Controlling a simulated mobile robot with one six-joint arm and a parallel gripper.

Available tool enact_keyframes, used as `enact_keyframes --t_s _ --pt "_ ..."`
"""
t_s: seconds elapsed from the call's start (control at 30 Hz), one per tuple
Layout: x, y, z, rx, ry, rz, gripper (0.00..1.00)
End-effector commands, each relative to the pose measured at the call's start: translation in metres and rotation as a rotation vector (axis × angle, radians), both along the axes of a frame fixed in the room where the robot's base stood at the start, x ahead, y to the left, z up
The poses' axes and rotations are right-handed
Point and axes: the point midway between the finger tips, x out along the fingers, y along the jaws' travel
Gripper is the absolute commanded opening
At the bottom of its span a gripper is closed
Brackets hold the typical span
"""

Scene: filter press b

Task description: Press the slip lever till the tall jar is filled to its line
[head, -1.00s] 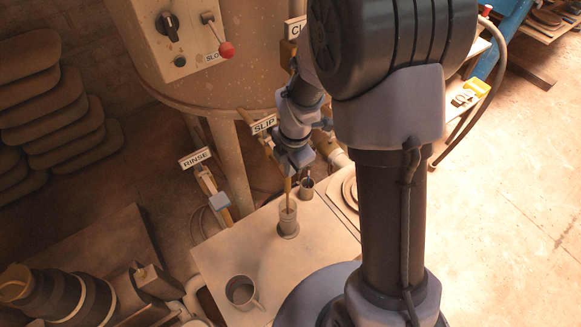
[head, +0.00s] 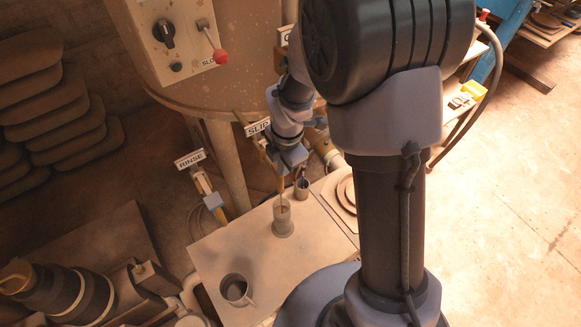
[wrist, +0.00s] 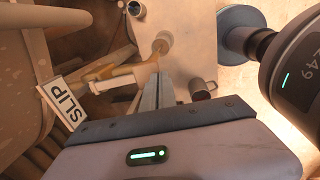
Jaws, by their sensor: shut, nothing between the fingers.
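The tall jar (head: 283,222) stands upright on the pale table, below the tap marked SLIP (head: 258,128). It also shows in the wrist view (wrist: 163,44), near the top. A thin tan strand, which looks like running slip, reaches from the tap down into the jar's mouth. I cannot make out the jar's line or its level. My gripper (head: 288,164) is at the SLIP tap, above and behind the jar. In the wrist view its fingers (wrist: 155,92) are shut with nothing between them, beside the tan tap pipe. The slip lever is mostly hidden by the gripper; contact cannot be told.
A mug (head: 237,290) stands on the table (head: 215,255) at the front left. A small dark cup (head: 301,188) stands behind the jar to the right. The RINSE tap (head: 205,185) is at left. A red-knobbed lever (head: 221,56) sits on the tank's control box (head: 175,35).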

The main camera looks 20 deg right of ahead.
Motion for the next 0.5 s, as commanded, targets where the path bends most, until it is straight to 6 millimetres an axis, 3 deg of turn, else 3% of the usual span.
enact_keyframes --t_s 0.03,0.3,0.5 --pt "-0.002 0.002 0.018 0.001 -0.003 -0.001 0.00" --pt "-0.027 -0.008 0.073 0.000 -0.004 -0.002 0.00" --pt "-0.037 -0.011 0.093 0.000 -0.002 -0.002 0.00"
